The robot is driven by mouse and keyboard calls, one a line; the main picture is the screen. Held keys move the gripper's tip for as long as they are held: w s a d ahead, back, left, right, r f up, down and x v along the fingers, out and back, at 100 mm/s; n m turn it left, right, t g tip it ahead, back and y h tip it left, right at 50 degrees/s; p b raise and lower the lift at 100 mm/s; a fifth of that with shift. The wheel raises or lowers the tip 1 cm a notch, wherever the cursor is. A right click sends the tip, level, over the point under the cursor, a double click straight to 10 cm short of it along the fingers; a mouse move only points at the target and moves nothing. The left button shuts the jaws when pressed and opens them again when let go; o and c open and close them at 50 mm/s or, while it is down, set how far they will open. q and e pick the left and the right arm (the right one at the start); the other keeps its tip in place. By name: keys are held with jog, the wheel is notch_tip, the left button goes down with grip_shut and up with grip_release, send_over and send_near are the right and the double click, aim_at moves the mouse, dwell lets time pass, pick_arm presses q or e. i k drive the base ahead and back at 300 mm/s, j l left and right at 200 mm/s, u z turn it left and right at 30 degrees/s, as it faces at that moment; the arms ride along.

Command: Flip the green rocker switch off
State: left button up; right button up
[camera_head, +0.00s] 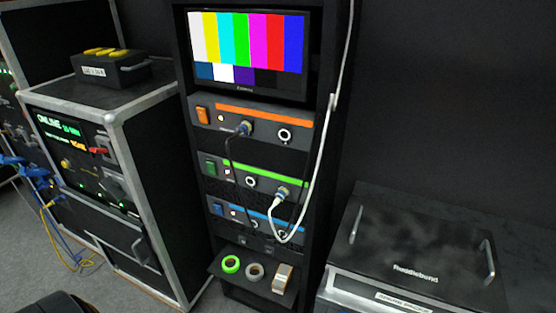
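The green rocker switch (210,168) sits at the left end of the middle panel (262,176), which has a green stripe, in the tall black rack. A small light (227,172) shows just right of the switch. Whether the rocker is tipped on or off is too small to tell. Nothing covers the switch. An orange rocker switch (203,115) is on the panel above, and a blue rocker switch (218,208) is on the panel below. Neither of my grippers is in view.
A dark cable (229,165) hangs near the green switch. A shelf (233,274) below holds tape rolls. Flight cases stand left (160,200) and right (400,230).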

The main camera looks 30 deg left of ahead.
aim_at(211, 169)
jog(key=u, duration=1.5)
